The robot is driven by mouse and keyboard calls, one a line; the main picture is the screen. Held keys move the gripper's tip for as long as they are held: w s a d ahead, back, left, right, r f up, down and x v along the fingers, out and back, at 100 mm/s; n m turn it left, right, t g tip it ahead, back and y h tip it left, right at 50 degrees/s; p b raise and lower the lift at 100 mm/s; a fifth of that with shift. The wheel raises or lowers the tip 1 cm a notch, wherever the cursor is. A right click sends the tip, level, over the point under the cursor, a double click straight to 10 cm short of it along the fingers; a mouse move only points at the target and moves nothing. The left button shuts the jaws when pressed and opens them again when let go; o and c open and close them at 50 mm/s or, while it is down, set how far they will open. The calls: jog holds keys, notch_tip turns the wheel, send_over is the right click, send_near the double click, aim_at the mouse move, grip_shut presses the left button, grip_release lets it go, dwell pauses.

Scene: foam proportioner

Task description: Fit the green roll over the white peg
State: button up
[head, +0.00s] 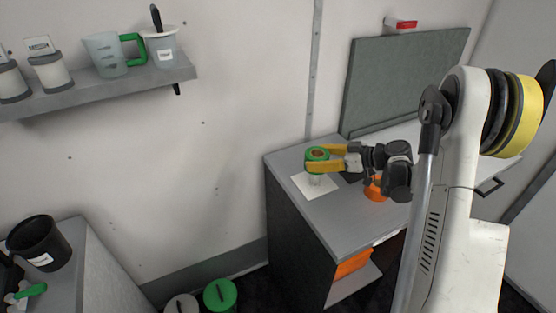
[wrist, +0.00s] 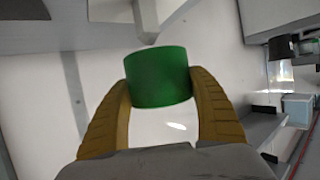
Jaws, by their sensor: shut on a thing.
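The green roll (head: 317,153), with a brown core showing at its top, is between the two yellow fingers of my gripper (head: 314,158). It looks roughly upright. In the wrist view the green roll (wrist: 158,77) fills the space between the fingertips (wrist: 160,82), with one finger pressed on each side. The white peg (head: 314,180) shows as a short pale stub just under the roll, on a white square base (head: 323,190). The roll hides its upper part. I cannot tell whether the roll is around the peg or only above it.
The base lies at the left end of a grey worktop (head: 345,215). An orange object (head: 375,190) stands right of it, below my wrist. A dark green board (head: 400,85) stands behind. A wall shelf (head: 110,88) with jugs and cups is at upper left.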

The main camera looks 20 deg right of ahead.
jog(key=shift+w+f, duration=0.15)
jog(key=shift+w, duration=0.05)
jog(key=shift+s+d+f+b, duration=0.1)
jog(key=shift+d+f+b, duration=0.05)
jog(key=shift+f+b, duration=1.5)
jog(key=shift+f, duration=1.15)
jog(key=shift+b, duration=0.4)
jog(key=shift+f+b, duration=0.5)
jog(key=shift+f, duration=0.1)
jog(key=o, duration=0.9)
jog(key=shift+c, duration=0.2)
jog(key=shift+o, duration=0.4)
